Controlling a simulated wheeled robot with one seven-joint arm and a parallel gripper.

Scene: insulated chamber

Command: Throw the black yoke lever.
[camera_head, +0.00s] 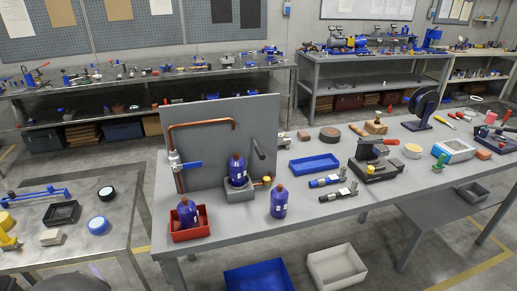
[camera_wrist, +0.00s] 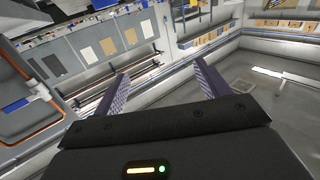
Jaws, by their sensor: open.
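A short black lever (camera_head: 258,149) sticks out from the right part of the upright grey panel (camera_head: 225,118) on the workbench, in the head view. It slants down to the right, above a blue bottle (camera_head: 238,170) in a grey holder. I cannot make out its yoke or pivot clearly. My gripper (camera_wrist: 160,68) shows in the wrist view, with its two fingers spread wide apart and nothing between them. It is not clearly visible in the head view. The black lever cannot be picked out in the wrist view.
A copper pipe (camera_head: 202,123) with a blue-handled valve (camera_head: 190,165) is on the panel's left. A red bin (camera_head: 191,233) with a bottle and a free-standing bottle (camera_head: 279,202) are in front. A blue tray (camera_head: 314,164) and red-handled clamp (camera_head: 376,160) lie to the right.

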